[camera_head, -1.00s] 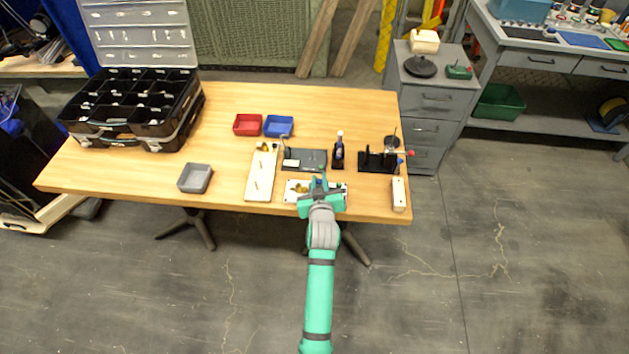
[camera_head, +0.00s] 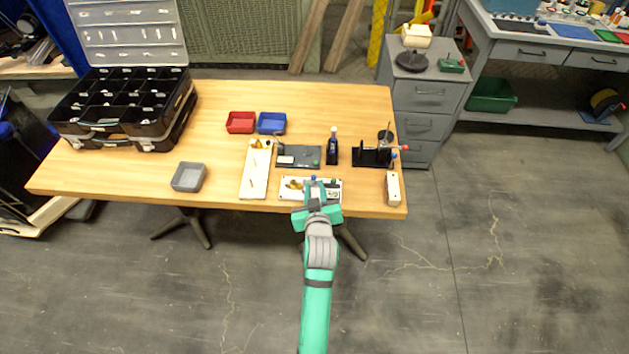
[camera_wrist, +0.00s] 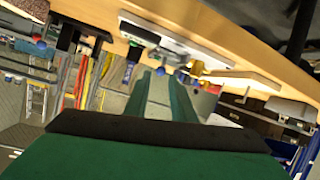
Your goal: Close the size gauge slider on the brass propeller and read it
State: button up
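The size gauge (camera_head: 330,196) is a pale plate at the table's front edge. A brass propeller (camera_head: 296,184) sits at its left part, and a small blue knob (camera_head: 313,178) shows near its middle. My gripper (camera_head: 314,190) is over the plate's front middle and hides part of it. In the wrist view, the picture is turned over, with the gauge plate (camera_wrist: 165,34) above my gripper's two green fingers (camera_wrist: 162,78). They are apart, with a blue knob (camera_wrist: 160,71) seen between their tips. Contact cannot be told. The propeller (camera_wrist: 197,68) shows to the right. The reading is not legible.
A white pegged board (camera_head: 254,185) stands left of the gauge. Behind are a dark tray (camera_head: 303,153), a dark bottle (camera_head: 332,147) and a black stand (camera_head: 370,157). A pale block (camera_head: 393,188) is right. A grey bin (camera_head: 188,177) is left, with clear table around it.

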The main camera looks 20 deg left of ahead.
jog(key=shift+v, duration=1.9)
jog(key=shift+w, duration=0.15)
jog(key=s+d+f+m+t+h, duration=0.1)
jog(key=s+d+f+m, duration=0.2)
jog(key=s, duration=0.6)
jog(key=s+d+f+m+h, duration=0.1)
jog(key=s+d+f, duration=0.3)
jog(key=s, duration=0.6)
jog(key=s+d+r+m+h, duration=0.1)
jog(key=s+d+r, duration=0.2)
jog(key=s, duration=0.6)
jog(key=s+d+r+m+t+h, duration=0.1)
jog(key=s+d+r, duration=0.2)
jog(key=s, duration=0.6)
notch_tip(320, 180, up, 2)
jog(key=shift+r, duration=0.2)
jog(key=shift+w+d, duration=0.1)
jog(key=shift+d, duration=0.05)
